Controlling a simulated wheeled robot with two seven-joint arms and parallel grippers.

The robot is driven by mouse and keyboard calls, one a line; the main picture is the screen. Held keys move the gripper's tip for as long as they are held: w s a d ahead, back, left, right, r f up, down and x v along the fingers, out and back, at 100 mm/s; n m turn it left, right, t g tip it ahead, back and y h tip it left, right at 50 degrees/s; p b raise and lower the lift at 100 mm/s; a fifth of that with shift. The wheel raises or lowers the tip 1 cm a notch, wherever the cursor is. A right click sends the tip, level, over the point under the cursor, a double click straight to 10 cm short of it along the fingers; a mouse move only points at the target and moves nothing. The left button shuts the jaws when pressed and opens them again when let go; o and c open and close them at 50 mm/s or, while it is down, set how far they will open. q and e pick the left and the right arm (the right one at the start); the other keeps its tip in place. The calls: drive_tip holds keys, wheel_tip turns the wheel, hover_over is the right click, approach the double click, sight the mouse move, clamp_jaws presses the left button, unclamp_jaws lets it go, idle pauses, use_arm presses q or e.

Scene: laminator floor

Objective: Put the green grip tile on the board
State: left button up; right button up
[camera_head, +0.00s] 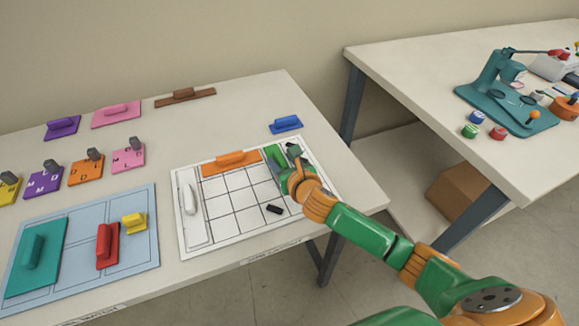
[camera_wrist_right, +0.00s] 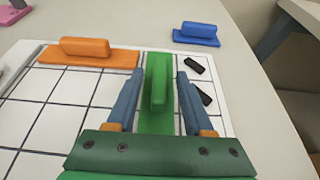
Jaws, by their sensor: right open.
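The green grip tile (camera_wrist_right: 158,72) is a narrow green strip with a raised green handle. It appears to lie flat on the gridded white board (camera_head: 182,220), just right of the orange grip tile (camera_wrist_right: 92,50). In the head view the green tile (camera_head: 272,153) is at the board's far side, partly hidden by my right gripper. My right gripper (camera_wrist_right: 159,80) is open, its blue fingers on either side of the green handle with gaps visible. The near end of the tile is hidden behind the gripper body. My left gripper is out of view.
A white tile (camera_head: 190,198) lies along the board's left side. Small black pieces (camera_head: 274,209) lie on the board. A blue tile (camera_head: 286,124) sits behind it. A light-blue mat (camera_head: 150,243) with teal, red and yellow tiles is at left. Bare table surrounds the blue tile.

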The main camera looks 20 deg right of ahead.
drive_tip(key=p+v, duration=0.1)
drive_tip(key=v, duration=0.9)
drive_tip(key=shift+s+r, duration=0.1)
drive_tip(key=shift+s, duration=0.15)
